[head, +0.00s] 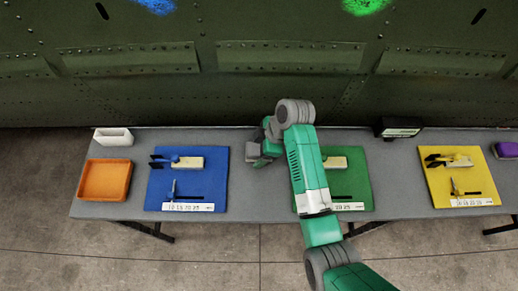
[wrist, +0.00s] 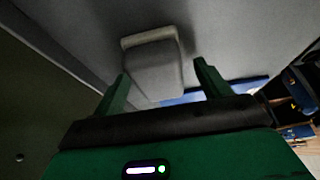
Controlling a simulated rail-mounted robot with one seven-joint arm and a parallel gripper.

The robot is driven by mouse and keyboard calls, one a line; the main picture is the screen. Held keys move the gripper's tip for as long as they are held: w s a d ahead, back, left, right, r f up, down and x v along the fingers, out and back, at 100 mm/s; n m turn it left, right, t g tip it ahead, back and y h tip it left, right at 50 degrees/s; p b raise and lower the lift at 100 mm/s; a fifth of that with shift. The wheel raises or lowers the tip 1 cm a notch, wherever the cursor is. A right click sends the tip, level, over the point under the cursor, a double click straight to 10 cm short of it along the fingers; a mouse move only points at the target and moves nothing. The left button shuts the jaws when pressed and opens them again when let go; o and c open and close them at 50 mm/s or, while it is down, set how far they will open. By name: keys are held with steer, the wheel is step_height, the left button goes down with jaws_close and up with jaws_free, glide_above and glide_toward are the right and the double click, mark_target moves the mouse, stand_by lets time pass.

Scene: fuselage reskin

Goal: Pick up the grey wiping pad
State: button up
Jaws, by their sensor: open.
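The grey wiping pad (wrist: 153,68) shows in the wrist view as a rounded grey block with a paler edge, lying on the grey table. My gripper (wrist: 162,76) is open, with one green finger on each side of the pad in that view. I cannot tell whether the fingers touch it or how far they are from it. In the head view my gripper (head: 257,152) is over the table between the blue and green mats. There the pad cannot be told apart from the grey parts of my gripper.
The blue mat (head: 215,175) lies left of my gripper and the green mat (head: 350,197) right, partly behind my arm. An orange tray (head: 105,180), white box (head: 113,137), black box (head: 398,127), yellow mat (head: 485,187) and purple item (head: 506,150) stand farther off. The riveted green fuselage (head: 180,85) rises behind.

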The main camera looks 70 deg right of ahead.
steer(key=c, duration=1)
step_height(320, 180, up, 10)
steer(key=shift+p, duration=1)
steer(key=shift+c, duration=0.2)
